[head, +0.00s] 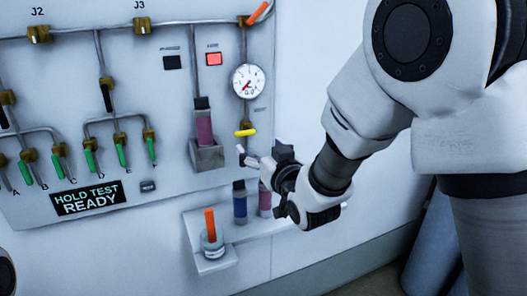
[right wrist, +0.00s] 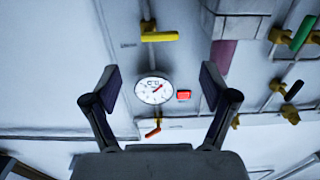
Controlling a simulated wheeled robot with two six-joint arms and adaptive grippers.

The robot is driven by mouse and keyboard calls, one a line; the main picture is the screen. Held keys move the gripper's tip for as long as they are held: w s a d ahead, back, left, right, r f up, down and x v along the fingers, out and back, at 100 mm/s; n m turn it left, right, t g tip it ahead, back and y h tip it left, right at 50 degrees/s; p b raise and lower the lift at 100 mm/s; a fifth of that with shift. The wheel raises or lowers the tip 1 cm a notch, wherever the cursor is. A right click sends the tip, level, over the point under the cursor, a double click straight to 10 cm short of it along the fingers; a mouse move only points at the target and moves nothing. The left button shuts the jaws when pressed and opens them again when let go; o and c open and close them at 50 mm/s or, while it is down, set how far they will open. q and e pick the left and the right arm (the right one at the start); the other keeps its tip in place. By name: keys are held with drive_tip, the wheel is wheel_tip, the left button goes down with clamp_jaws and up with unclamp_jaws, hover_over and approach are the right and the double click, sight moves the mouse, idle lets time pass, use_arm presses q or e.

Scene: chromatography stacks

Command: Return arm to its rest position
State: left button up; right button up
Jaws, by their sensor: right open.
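My right arm reaches in from the right, and its gripper (head: 258,162) is in front of the panel, just below the yellow valve handle (head: 245,132). In the right wrist view the jaws (right wrist: 160,88) are spread wide with nothing between them. The round gauge (right wrist: 154,90) and the lit red button (right wrist: 184,95) show behind the gap, and the yellow handle (right wrist: 160,36) is beyond them. The gripper appears apart from the handle. My left gripper is not in view.
A wall shelf (head: 215,265) under the gripper holds a glass cup (head: 212,245) with an orange stick, a blue cartridge (head: 240,205) and a pink cartridge (head: 265,202), partly hidden by the gripper. A purple cartridge (head: 204,130) sits in a panel holder. The display (head: 87,198) reads "HOLD TEST READY".

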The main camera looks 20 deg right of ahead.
drive_tip(key=shift+s, duration=0.85)
drive_tip(key=s+d+f+m+g+p, duration=0.1)
drive_tip(key=s+f+g+p, duration=0.25)
drive_tip(key=f, duration=0.85)
drive_tip(key=s+d+f+g+p, duration=0.1)
drive_tip(key=s+f+g+p, duration=0.25)
drive_tip(key=f, duration=0.95)
drive_tip(key=s+f+g+p, duration=0.1)
drive_tip(key=s+f+g, duration=0.2)
drive_tip(key=s, duration=0.6)
drive_tip(key=s+f+g+p, duration=0.1)
drive_tip(key=s+f+g, duration=0.3)
drive_tip(key=s, duration=0.5)
drive_tip(key=s+d+f+g, duration=0.1)
drive_tip(key=s+f+g, duration=0.3)
drive_tip(key=s+f, duration=0.3)
drive_tip(key=shift+s+h+p, duration=0.3)
drive_tip(key=shift+s+p, duration=0.1)
drive_tip(key=shift+s, duration=0.5)
drive_tip(key=shift+f, duration=0.1)
